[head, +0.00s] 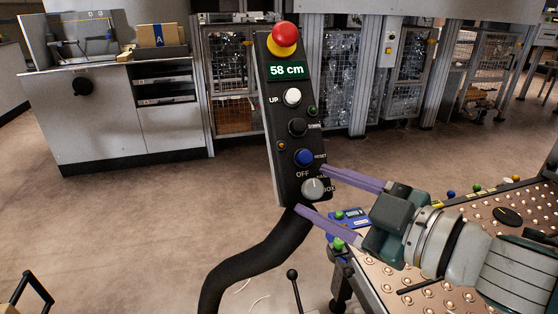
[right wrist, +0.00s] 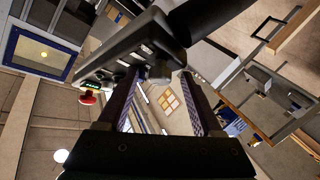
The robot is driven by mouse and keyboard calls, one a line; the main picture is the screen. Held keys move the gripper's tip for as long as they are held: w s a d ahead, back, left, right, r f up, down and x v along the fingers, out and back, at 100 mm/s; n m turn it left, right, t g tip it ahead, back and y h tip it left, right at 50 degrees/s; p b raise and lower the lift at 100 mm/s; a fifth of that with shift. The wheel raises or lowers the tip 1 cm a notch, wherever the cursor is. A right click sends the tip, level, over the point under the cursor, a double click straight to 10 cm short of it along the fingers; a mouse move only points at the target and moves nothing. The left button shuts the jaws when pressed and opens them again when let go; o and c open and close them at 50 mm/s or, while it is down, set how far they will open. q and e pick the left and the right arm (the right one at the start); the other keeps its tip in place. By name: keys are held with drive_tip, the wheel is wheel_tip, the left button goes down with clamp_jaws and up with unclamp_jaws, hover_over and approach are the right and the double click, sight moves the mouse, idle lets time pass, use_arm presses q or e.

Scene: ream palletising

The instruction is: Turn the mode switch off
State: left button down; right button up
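The mode switch (head: 313,189) is a grey round knob at the lower end of a black control panel (head: 285,130). OFF is printed above left of it, with other labels, partly hidden, to its right. A pale mark on the knob points roughly upward; I cannot tell which label it is set to. My right gripper (head: 310,190) is open, its two purple fingers apart, one above and one below the knob. In the right wrist view the knob (right wrist: 160,75) shows between the fingertips; contact is not clear. My left gripper is not in view.
The panel also carries a red mushroom button (head: 284,35), a 58 cm display (head: 286,71), a white UP button (head: 292,97) and a blue RESET button (head: 304,157). A thick black arm (head: 262,252) holds it. A ball-transfer table (head: 450,297) lies at the lower right.

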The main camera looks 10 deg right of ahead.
drive_tip(key=p+v, duration=0.2)
drive_tip(key=v, duration=0.8)
idle(0.4)
